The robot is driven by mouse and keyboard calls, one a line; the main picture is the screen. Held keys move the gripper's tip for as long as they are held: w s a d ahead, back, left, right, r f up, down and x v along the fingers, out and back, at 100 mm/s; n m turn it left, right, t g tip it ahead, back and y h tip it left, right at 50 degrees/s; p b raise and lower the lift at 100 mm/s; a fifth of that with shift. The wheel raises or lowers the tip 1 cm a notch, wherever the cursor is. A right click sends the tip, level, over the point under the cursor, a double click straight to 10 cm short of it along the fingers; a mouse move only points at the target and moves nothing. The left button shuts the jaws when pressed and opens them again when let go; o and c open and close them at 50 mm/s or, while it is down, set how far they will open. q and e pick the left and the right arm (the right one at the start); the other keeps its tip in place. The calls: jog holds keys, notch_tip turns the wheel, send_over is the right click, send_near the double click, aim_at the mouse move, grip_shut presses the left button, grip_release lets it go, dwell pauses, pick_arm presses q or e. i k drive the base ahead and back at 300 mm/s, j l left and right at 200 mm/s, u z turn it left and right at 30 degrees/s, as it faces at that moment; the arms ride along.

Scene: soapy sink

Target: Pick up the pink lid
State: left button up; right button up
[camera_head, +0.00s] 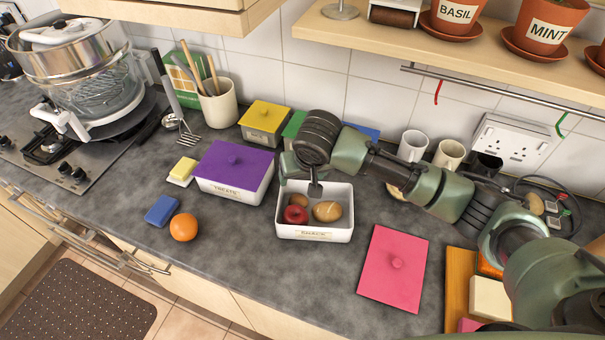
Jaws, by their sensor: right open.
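The pink lid (382,284) lies flat on the grey counter, right of the white snack box (314,234), with its round knob facing up. The snack box is uncovered and holds a red apple and brown, potato-like items. My right arm reaches in from the right across the back of the counter. My right gripper (315,188) points down over the back of the snack box, left of and behind the lid. It is open, with nothing seen between its fingers; the wrist hides part of it. My left gripper is not in view.
A white box with a purple lid (233,164) stands left of the snack box. An orange (184,227) and a blue sponge (161,210) lie at front left. A wooden board (457,290) with a cream block is close right of the lid. A shelf with potted herbs hangs above.

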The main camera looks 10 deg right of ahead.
aim_at(392, 275)
jog(key=k, duration=1.5)
